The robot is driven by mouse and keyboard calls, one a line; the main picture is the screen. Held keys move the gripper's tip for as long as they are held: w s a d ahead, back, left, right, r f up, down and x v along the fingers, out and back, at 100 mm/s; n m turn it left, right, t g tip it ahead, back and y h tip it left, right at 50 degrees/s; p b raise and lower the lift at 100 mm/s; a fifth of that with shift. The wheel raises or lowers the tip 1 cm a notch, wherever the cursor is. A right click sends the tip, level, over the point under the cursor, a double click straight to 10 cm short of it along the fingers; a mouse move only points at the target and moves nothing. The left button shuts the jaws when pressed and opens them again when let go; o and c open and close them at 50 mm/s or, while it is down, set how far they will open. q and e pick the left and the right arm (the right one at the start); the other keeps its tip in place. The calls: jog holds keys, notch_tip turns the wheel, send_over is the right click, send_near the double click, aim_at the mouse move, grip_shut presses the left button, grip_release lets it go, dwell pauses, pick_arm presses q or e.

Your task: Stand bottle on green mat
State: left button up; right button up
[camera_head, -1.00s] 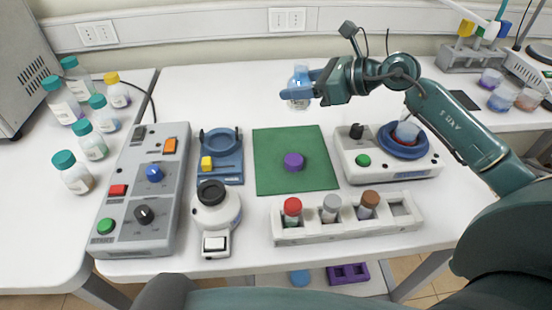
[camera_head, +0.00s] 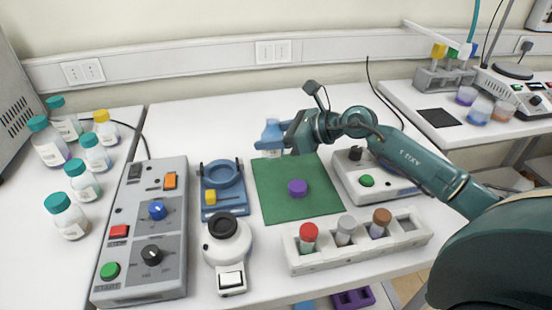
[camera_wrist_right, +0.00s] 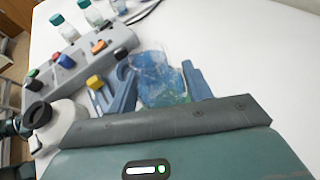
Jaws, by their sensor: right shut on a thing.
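A clear bottle with a bluish tint (camera_head: 271,151) is in my right gripper (camera_head: 272,134), whose blue fingers are shut on it. It looks roughly upright in the head view, near the back edge of the green mat (camera_head: 270,203). I cannot tell whether its base touches anything. In the right wrist view the bottle (camera_wrist_right: 158,72) shows between the two fingers, with blue and green showing through it. A purple cap (camera_head: 297,188) sits on the mat. My left gripper is not in view.
A blue holder (camera_head: 223,193) and a grey control box (camera_head: 140,235) stand left of the mat. A white rack (camera_head: 330,257) with capped tubes is in front. A white device (camera_head: 375,187) stands right, partly behind my arm. The table behind the mat is clear.

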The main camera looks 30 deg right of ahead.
aim_at(272, 154)
jog(key=shift+f, duration=2.45)
jog(key=shift+f, duration=0.15)
jog(key=o, duration=1.2)
jog(key=shift+c, duration=0.2)
